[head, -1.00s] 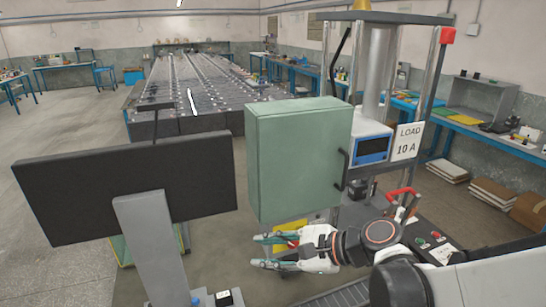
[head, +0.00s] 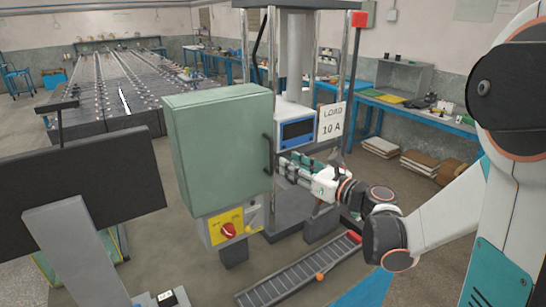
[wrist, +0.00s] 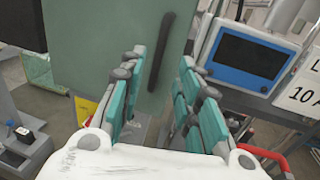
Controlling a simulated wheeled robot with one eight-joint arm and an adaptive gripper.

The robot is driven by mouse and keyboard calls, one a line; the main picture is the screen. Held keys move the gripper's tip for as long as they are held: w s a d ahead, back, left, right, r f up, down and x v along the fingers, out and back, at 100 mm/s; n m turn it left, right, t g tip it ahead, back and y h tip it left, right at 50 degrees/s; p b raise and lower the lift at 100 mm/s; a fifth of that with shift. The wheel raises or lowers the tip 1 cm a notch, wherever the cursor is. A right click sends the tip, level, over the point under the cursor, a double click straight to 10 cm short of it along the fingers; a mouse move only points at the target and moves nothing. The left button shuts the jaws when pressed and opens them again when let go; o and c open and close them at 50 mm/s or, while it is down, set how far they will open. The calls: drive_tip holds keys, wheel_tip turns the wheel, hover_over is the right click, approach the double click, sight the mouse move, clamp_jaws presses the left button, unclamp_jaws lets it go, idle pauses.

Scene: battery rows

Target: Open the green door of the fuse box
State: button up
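The green fuse box stands in the middle of the head view, and its green door (head: 222,150) looks shut. A black bar handle (head: 267,154) runs upright along the door's right edge. In the wrist view the green door (wrist: 105,35) fills the upper left, and the dark handle (wrist: 172,52) slants ahead between the fingers. My gripper (head: 285,169) is open at the handle's lower part, coming from the right. In the wrist view my gripper (wrist: 162,65) has its teal fingers apart, one on each side of the handle's line. I cannot tell whether they touch it.
A yellow panel with a red rotary switch (head: 228,229) sits below the box. A blue-framed display (head: 297,132) and a LOAD 10 A sign (head: 332,122) stand behind, to the right. A dark monitor (head: 95,185) is at left. A cable tray (head: 300,272) lies in front.

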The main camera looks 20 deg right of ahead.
drive_tip(key=b, duration=0.1)
hover_over(271, 171)
drive_tip(key=shift+w+d, duration=0.1)
drive_tip(key=shift+w, duration=0.3)
drive_tip(key=shift+c, duration=0.2)
clamp_jaws()
